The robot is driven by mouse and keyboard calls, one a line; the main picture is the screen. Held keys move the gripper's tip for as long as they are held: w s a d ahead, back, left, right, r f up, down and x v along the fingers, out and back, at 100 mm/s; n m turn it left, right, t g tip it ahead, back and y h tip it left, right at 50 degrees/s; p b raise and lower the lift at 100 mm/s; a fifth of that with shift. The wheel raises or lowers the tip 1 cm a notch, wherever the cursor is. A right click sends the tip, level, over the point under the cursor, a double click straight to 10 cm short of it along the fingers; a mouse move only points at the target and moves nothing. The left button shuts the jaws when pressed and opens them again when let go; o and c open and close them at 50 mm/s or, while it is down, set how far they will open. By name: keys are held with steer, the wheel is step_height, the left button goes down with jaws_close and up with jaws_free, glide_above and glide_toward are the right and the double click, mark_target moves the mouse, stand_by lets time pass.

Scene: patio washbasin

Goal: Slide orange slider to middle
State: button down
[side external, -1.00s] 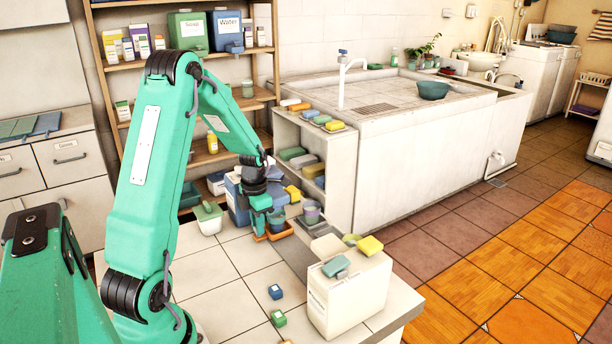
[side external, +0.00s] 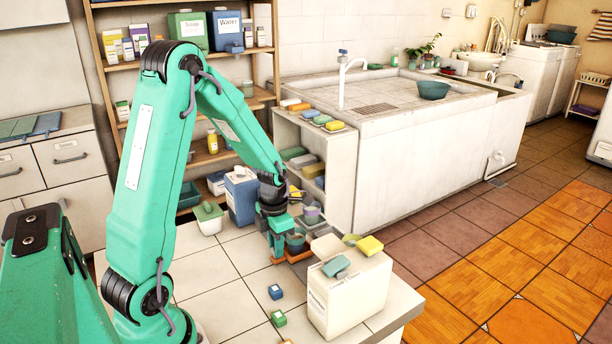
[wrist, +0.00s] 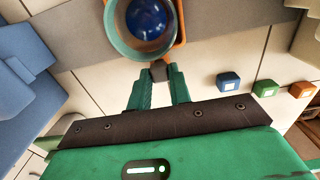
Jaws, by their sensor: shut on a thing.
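The orange slider (side external: 300,257) is a small tray on the grey strip (wrist: 220,17) along the table's edge. A teal cup (side external: 295,242) stands in it. In the wrist view the slider (wrist: 180,28) curves around the cup (wrist: 113,30), which holds a shiny blue ball (wrist: 148,17). My gripper (side external: 279,259) is low at the slider's near left side. In the wrist view my gripper (wrist: 159,74) has its fingertips together at the slider's edge, shut on it. The exact grip spot is dark and partly hidden by the fingers.
A white box (side external: 345,295) with sponges on top stands close to the right of the slider. Small blue (side external: 275,292) and green (side external: 279,318) blocks lie in front. A blue container (side external: 238,195) and a lidded pot (side external: 208,218) stand at the back left.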

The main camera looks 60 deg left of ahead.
steer(key=shift+w+d, duration=0.1)
steer(key=shift+d, duration=0.1)
steer(key=c, duration=1.3)
jaws_free()
steer(key=shift+r, duration=3.95)
